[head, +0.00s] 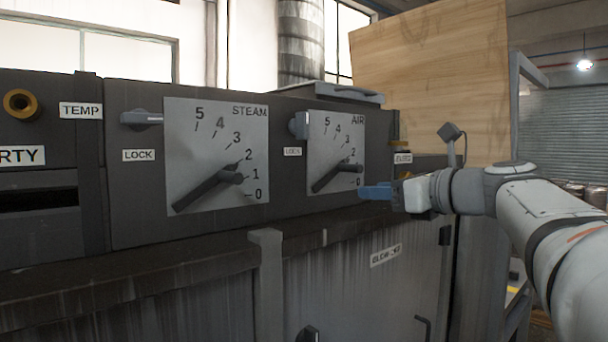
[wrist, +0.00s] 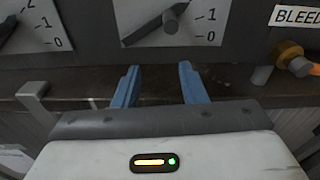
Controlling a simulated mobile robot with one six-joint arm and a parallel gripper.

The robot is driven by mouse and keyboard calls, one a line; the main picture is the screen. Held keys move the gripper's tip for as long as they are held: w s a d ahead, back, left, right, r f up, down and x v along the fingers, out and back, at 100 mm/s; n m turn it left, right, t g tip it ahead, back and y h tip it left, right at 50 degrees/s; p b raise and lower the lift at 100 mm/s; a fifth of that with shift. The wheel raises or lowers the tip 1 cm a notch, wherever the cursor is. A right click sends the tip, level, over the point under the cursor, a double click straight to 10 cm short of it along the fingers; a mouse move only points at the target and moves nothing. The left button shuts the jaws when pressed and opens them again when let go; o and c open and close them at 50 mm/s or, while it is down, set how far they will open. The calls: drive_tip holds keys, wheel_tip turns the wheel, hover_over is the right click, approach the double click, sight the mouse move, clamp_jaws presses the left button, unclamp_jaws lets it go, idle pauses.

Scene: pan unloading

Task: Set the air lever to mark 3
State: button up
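The air lever (head: 331,177) is a dark bar on the pale plate marked AIR (head: 320,145). It runs from a pivot at the plate's lower left up to the right, with a knob standing out near its tip. Its tip points at about mark 2. In the wrist view the lever (wrist: 158,24) is at the top, partly cut off. My gripper (head: 377,192) is to the right of the plate's lower corner. In the wrist view its blue fingers (wrist: 157,82) are apart with nothing between them, below the lever; they do not touch it.
The STEAM plate (head: 205,130) with a similar lever is to the left. A grey latch (head: 300,125) is at the AIR plate's left edge, above a LOCK label. A brass fitting (wrist: 290,52) is right of my fingers, under the BLEED label. A dark ledge (head: 190,265) runs below.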

sight(364, 169)
drive_tip(key=r, duration=0.1)
drive_tip(key=r+m, duration=0.1)
drive_tip(key=w+d+r+t, duration=0.1)
drive_tip(key=shift+r+y, duration=0.15)
drive_tip(key=shift+y, duration=0.25)
drive_tip(key=shift+m, duration=0.3)
drive_tip(key=p+x, duration=0.2)
drive_tip(key=x, duration=0.4)
drive_tip(key=shift+w+a+r, duration=0.1)
drive_tip(key=shift+r, duration=0.05)
drive_tip(key=shift+w+a, duration=0.45)
drive_tip(key=shift+w, duration=0.1)
drive_tip(key=shift+c, duration=0.4)
clamp_jaws()
